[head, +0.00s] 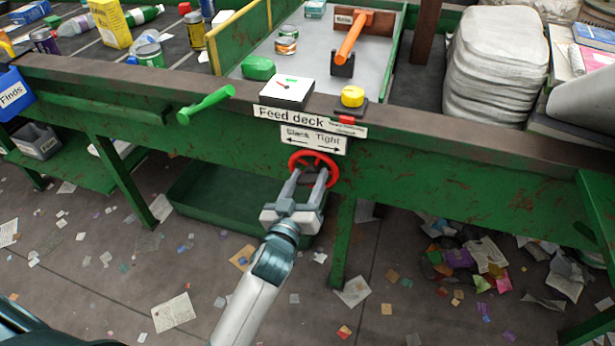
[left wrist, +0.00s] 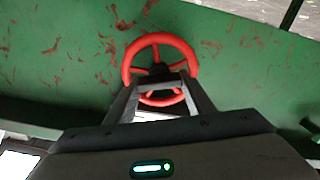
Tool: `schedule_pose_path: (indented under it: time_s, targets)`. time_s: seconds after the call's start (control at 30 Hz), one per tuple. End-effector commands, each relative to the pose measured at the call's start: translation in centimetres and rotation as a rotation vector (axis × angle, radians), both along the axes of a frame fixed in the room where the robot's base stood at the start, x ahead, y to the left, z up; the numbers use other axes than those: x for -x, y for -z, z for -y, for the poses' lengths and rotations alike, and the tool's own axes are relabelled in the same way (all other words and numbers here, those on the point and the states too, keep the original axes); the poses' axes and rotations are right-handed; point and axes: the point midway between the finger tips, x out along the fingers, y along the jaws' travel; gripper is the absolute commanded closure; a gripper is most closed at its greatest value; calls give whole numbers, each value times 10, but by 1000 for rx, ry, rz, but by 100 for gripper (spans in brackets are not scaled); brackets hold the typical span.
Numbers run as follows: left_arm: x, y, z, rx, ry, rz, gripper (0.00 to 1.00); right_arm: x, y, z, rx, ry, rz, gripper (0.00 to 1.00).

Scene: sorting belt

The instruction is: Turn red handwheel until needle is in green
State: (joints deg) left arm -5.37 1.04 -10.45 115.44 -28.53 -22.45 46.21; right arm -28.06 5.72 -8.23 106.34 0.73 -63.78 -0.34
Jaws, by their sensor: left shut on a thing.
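The red handwheel (head: 314,167) is mounted on the green front of the feed deck, under a sign (head: 314,138) with a left arrow by "Slack" and a right arrow by "Tight". My left gripper (head: 308,182) comes from below and is shut on the handwheel's lower part. In the left wrist view the handwheel (left wrist: 160,42) shows its rim and spokes, with the fingers of my gripper (left wrist: 163,88) reaching its lower rim. A white gauge (head: 287,92) sits on the deck edge. Its needle and a green patch are too small to read exactly. My right gripper is not in view.
A green lever (head: 206,104) sticks out left of the gauge. A yellow button (head: 352,97) stands to its right. An orange-handled lever (head: 350,38) is behind. Below is a green bin (head: 215,200); scraps litter the floor. Stacked white bags (head: 497,65) stand at right.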

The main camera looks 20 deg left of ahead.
Motion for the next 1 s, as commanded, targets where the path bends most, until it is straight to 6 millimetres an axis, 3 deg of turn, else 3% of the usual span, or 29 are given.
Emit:
schedule_pose_path:
  time_s: [0.53, 1.0]
  targets:
    - [0, -3, 2, -445, 0, -3, 74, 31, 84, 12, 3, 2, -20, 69]
    - [0, -1, 3, -719, 0, 0, 74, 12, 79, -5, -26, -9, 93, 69]
